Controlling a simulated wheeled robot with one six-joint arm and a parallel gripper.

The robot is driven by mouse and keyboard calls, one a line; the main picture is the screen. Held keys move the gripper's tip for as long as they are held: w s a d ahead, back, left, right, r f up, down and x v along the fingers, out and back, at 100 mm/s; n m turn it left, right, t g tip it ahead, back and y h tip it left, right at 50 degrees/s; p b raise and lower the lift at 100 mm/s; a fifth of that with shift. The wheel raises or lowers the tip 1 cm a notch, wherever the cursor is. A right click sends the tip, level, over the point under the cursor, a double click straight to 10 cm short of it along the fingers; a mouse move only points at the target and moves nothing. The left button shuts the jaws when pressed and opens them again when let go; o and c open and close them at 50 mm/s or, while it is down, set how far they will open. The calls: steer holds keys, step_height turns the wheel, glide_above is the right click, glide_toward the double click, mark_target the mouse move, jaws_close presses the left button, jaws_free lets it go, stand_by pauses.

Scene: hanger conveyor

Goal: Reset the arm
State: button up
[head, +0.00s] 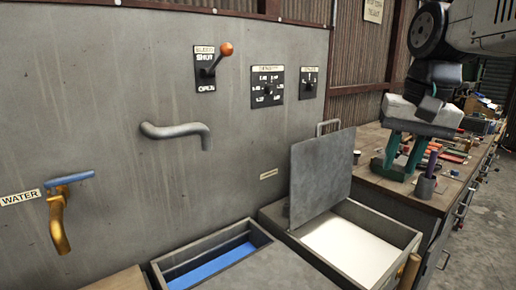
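My arm (432,75) comes in from the upper right of the head view and hangs down over the workbench. My gripper (401,160) points downward at its end, with a pale grey body and two teal fingers. The fingers are apart and I see nothing held between them. The fingertips show against the bench top, so I cannot tell their exact height above it.
A grey wall panel carries an orange-knobbed lever (225,49), two dials, a bent pipe (178,132) and a yellow tap (58,222). Below are a blue-bottomed trough (168,267) and a bin (411,238) with its lid (321,176) raised. The workbench (365,180) holds tools and a cup (425,187).

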steer(key=s+f+n, duration=0.3)
steer(key=s+f, duration=1)
steer(key=s, duration=0.4)
steer(key=shift+s+d+f+n+h, duration=0.25)
steer(key=shift+s+d+n+h, duration=0.05)
steer(key=shift+d, duration=0.15)
steer(key=shift+g, duration=0.3)
